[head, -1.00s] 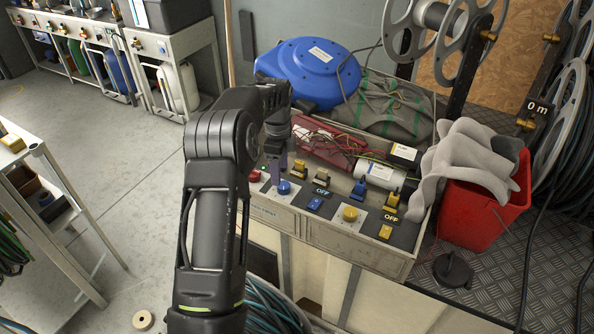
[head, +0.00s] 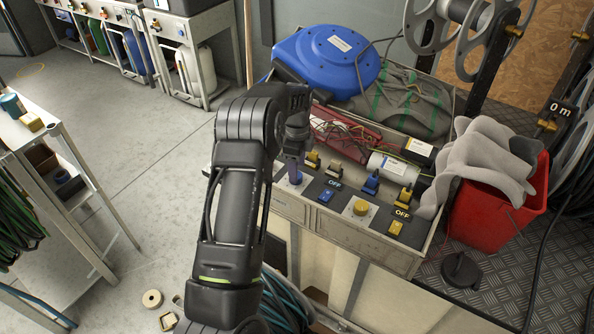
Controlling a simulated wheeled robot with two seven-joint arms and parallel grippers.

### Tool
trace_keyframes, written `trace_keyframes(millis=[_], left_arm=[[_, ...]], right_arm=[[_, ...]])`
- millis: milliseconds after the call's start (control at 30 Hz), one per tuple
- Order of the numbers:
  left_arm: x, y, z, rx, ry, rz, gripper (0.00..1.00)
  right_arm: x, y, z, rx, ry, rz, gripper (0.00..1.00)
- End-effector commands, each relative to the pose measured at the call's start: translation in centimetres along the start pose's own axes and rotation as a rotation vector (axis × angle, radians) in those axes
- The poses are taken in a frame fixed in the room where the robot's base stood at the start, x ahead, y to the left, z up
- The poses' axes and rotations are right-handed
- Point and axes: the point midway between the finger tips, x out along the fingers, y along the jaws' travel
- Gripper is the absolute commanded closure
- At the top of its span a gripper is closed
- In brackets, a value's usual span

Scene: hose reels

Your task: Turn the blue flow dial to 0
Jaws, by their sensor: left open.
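The blue flow dial (head: 296,179) sits on a pale plate at the left of the control panel (head: 345,213). Only part of it shows, because my left gripper (head: 297,170) is in front of and above it. The gripper points down at the dial with its fingers open. I cannot tell whether the fingers touch the dial or stand around it. The dial's pointer and scale numbers cannot be read. My right gripper is not in view.
Right of the dial are a blue rocker (head: 325,195), a yellow dial (head: 360,208) and a yellow rocker (head: 396,228). Behind them stand yellow and blue levers (head: 371,184) and a white cylinder (head: 388,165). A red bucket (head: 490,222) stands at the right.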

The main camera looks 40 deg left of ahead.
Motion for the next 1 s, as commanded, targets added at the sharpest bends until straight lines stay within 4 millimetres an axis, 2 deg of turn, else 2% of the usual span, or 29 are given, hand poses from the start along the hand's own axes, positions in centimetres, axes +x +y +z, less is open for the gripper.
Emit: trace_keyframes(millis=[200, 500, 1000], left_arm=[[2.3, 0.0, 0.0, 0.000, -0.001, 0.002, 0.41], [2.6, 0.0, 0.0, 0.000, 0.000, 0.000, 0.41], [2.5, 0.0, 0.0, 0.000, 0.000, 0.000, 0.82]], right_arm=[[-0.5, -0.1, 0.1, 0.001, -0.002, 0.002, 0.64], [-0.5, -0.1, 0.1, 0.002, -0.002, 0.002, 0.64], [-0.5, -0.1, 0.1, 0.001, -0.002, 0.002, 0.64]])
